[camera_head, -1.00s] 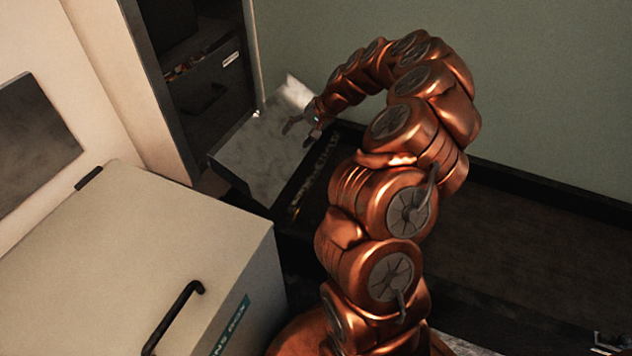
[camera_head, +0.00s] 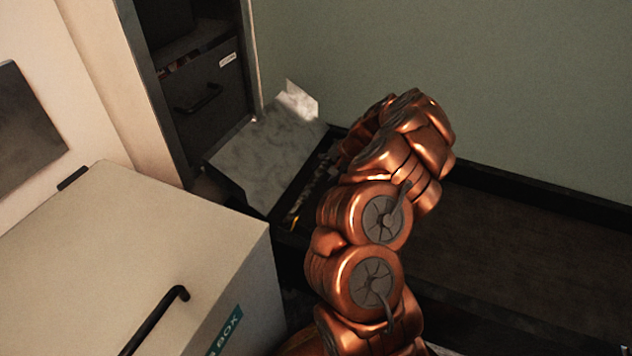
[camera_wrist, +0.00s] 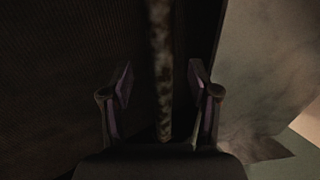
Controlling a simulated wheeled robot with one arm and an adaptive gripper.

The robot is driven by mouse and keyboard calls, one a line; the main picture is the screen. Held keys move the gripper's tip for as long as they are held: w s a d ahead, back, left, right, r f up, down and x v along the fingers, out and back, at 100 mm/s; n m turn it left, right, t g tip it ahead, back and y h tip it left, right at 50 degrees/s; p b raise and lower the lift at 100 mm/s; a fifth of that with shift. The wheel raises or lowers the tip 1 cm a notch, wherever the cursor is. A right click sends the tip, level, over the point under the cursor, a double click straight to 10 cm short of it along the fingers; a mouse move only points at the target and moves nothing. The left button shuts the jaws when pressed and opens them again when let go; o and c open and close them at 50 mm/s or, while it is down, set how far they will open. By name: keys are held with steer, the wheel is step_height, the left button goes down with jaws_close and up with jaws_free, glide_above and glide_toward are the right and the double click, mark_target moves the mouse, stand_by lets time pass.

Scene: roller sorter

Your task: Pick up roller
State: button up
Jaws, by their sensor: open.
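In the wrist view a long, mottled brown roller (camera_wrist: 162,60) runs from the top edge down between the two fingers of my gripper (camera_wrist: 160,84). My gripper is open, with a visible gap between the roller and each finger. The picture is dark, so how far the fingertips are above the roller is hard to tell. In the head view, part of a yellowish roller (camera_head: 294,214) shows in the dark trough left of my arm; my arm hides the rest and my gripper.
A sloping grey metal plate (camera_head: 262,150) stands left of the trough, and it also shows at the right of the wrist view (camera_wrist: 265,60). A pale box with a black handle (camera_head: 130,250) fills the lower left. A dark cabinet (camera_head: 200,90) stands behind.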

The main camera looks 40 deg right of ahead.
mark_target(319, 174)
steer(key=b+x, duration=0.1)
steer(key=x, duration=0.2)
steer(key=shift+w+a+f, duration=0.15)
steer(key=shift+c, duration=0.3)
jaws_close()
